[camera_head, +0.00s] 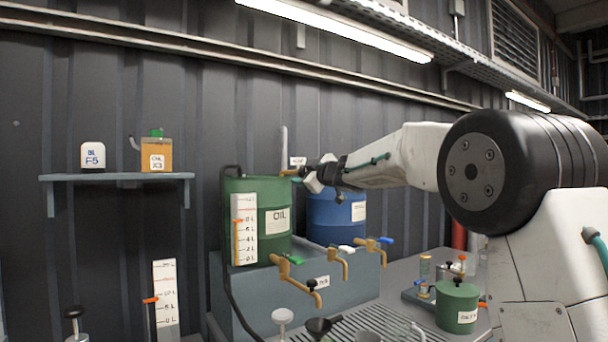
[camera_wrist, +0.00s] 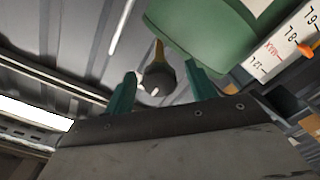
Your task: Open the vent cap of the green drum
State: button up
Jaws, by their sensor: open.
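The green drum (camera_head: 262,212), labelled OIL, stands on a grey stand at the back wall. Part of it also shows at the top of the wrist view (camera_wrist: 205,30). A dark round cap with a yellowish lever (camera_wrist: 158,78) shows beside the drum in the wrist view, between my finger tips. In the head view only a small brass-coloured bit (camera_head: 289,173) shows at my gripper's left end. My gripper (camera_head: 312,180) is open above the drum's upper right side. Its two teal fingers (camera_wrist: 161,74) lie either side of the cap; I cannot tell whether they touch it.
A blue drum (camera_head: 343,213) stands right behind my gripper. A scale board (camera_head: 244,230) stands in front of the green drum. Brass taps (camera_head: 296,280) stick out from the stand (camera_head: 245,295). A green canister (camera_head: 457,306) is on the lower right. A wall shelf (camera_head: 120,177) holds two containers.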

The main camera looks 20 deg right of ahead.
jog(key=shift+w+a, duration=0.1)
jog(key=shift+w, duration=0.1)
jog(key=shift+c, duration=0.4)
jog(key=c, duration=0.9)
